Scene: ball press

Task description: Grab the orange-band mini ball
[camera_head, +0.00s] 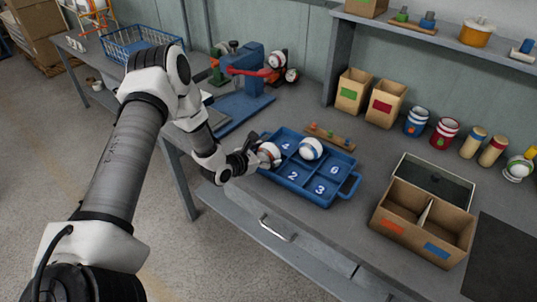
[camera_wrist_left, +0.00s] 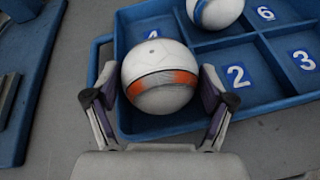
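The orange-band mini ball (camera_wrist_left: 160,78) is white with an orange and grey band. It sits at the near left compartment of the blue numbered tray (camera_wrist_left: 125,36), and it also shows in the head view (camera_head: 268,154). My left gripper (camera_wrist_left: 160,88) is open around it, one finger on each side, very close to the ball. Firm contact cannot be made out. In the head view my left gripper (camera_head: 252,158) reaches the tray's left end. The number under the ball is hidden. My right gripper is not in view.
A blue-band ball (camera_head: 311,149) lies in the same tray, behind and to the right. A wooden strip with small pegs (camera_head: 331,138) is behind the tray. A cardboard divided box (camera_head: 425,222) stands to the right. A blue press (camera_head: 243,75) stands behind on the left.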

